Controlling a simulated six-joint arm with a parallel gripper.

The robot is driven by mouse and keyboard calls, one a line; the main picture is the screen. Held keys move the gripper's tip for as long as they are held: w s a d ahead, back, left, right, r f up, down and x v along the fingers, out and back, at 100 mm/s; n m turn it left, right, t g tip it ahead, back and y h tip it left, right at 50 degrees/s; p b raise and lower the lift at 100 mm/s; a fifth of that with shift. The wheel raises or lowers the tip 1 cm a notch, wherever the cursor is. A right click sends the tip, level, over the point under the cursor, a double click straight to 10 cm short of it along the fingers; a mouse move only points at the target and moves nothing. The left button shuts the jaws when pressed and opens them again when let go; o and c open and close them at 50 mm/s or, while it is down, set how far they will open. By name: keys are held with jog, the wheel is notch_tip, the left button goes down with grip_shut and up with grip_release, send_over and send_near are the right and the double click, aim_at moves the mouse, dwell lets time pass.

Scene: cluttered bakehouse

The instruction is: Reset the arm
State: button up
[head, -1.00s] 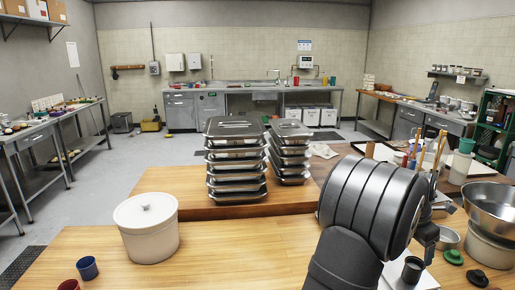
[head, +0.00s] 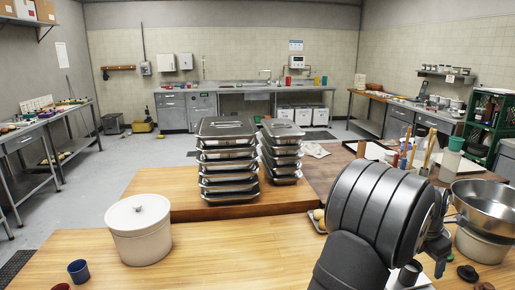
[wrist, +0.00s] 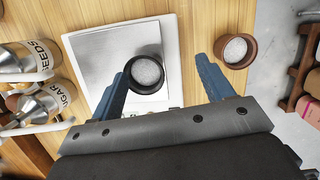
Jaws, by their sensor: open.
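My gripper (wrist: 164,66) is open, its two blue fingers spread wide with nothing gripped between them. In the wrist view a dark cup with pale grainy contents (wrist: 147,72) shows just beside the left fingertip, over a square metal plate with a white border (wrist: 95,55). A brown cup with similar contents (wrist: 236,50) shows beyond the right fingertip. In the head view my gripper (head: 438,243) is mostly hidden behind my own arm, low at the right above the worktop.
Stacked metal trays (head: 228,160) and a lidded white crock (head: 139,230) stand left of my arm. A large steel bowl (head: 485,205) stands close on the right. Jars labelled SEEDS (wrist: 25,60) and SUGAR (wrist: 45,98) lie at the wrist view's left. The worktop's front middle is clear.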

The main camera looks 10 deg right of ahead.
jog(key=s+r, duration=0.4)
jog(key=s, duration=0.4)
jog(key=s+a+f+m+g, duration=0.1)
jog(key=s+a+f+m, duration=0.1)
jog(key=s+a, duration=0.35)
jog(key=s+a+f+m, duration=0.2)
jog(key=s+a+f, duration=0.1)
jog(key=s, duration=0.6)
jog(key=w+f, duration=0.2)
jog(key=w, duration=0.1)
jog(key=w+f, duration=0.2)
jog(key=w, duration=0.2)
jog(key=w+f, duration=0.3)
jog(key=shift+w+d, duration=0.15)
jog(key=shift+w, duration=0.15)
jog(key=shift+w+f, duration=0.3)
jog(key=shift+f, duration=0.2)
jog(key=shift+r, duration=0.1)
jog(key=shift+s+r, duration=0.2)
jog(key=s+r, duration=0.8)
jog(key=s, duration=0.3)
jog(key=w+d+r+n, duration=0.1)
jog(key=w+d, duration=0.3)
jog(key=w, duration=0.1)
jog(key=shift+w+r+n, duration=0.25)
jog(key=shift+n, duration=0.05)
